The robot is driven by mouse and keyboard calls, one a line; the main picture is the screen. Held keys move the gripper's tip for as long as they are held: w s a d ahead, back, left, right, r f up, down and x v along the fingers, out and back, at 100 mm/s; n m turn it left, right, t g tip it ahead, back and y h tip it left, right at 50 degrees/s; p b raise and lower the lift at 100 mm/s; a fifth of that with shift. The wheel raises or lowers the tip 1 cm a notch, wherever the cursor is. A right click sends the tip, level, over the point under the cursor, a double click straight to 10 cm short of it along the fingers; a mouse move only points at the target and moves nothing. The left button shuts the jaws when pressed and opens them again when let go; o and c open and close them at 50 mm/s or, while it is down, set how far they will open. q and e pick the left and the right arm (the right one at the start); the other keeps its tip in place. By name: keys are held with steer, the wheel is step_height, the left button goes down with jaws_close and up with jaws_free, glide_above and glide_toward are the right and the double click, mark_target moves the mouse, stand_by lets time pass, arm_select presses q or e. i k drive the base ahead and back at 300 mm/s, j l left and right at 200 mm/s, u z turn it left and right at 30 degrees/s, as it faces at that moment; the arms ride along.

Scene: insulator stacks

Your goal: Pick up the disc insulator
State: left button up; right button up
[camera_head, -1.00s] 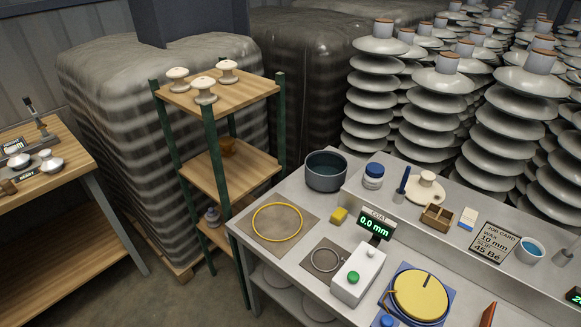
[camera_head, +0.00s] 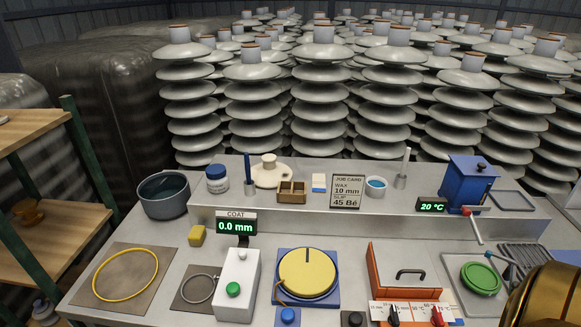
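A cream disc insulator (camera_head: 270,173) with a short knob on top sits on the raised back ledge of the grey workbench (camera_head: 135,229), left of centre. It stands upright, with a small wooden box in front of its right side.
On the ledge are a blue-lidded jar (camera_head: 216,180), a wooden box (camera_head: 292,192), a job card (camera_head: 346,191) and a blue grinder (camera_head: 467,184). In front are a yellow disc (camera_head: 307,272) and an orange box (camera_head: 404,268). Tall insulator stacks (camera_head: 321,90) stand behind.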

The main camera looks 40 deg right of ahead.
mark_target(267, 174)
steer(key=z, duration=1)
